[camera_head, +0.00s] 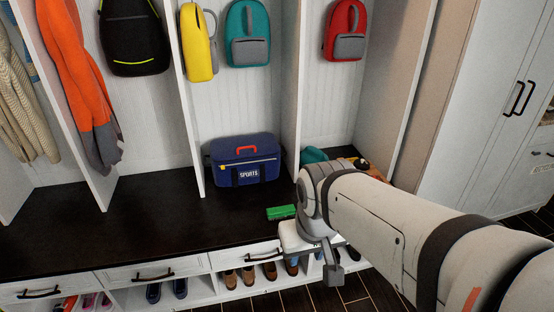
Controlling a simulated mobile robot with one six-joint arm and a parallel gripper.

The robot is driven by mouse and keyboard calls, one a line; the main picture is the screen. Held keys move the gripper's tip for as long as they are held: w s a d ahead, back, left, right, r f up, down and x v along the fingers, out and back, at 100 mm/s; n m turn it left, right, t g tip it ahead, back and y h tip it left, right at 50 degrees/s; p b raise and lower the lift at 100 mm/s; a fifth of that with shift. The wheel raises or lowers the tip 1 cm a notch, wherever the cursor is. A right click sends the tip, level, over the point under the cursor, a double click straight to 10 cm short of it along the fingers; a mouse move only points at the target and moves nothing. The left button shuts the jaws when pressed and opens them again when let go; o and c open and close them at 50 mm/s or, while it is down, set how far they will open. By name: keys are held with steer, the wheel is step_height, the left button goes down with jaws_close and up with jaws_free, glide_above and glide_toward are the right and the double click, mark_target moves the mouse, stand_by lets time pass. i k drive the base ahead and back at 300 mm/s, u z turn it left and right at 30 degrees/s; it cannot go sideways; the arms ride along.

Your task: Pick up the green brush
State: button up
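The green brush (281,212) lies on the dark bench top (160,216), near its front edge and in front of the navy sports bag. Its right end is close to my arm, and part of it may be hidden there. My gripper (329,268) is just right of the brush and nearer the camera, by the bench's front edge. It points downward, and a gap shows between it and the brush. Its fingers are partly hidden by my own wrist, so I cannot tell how far apart they are.
A navy sports bag (243,160) stands behind the brush. A teal item (314,155) and other things, partly hidden by my arm, sit in the right cubby. White dividers (290,100) split the bench back. Drawers (150,274) and shoes are below. The bench's left part is clear.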

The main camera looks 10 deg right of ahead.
mark_target(289, 210)
steer(key=z, duration=0.5)
steer(key=i, duration=1.55)
steer(key=u, duration=0.5)
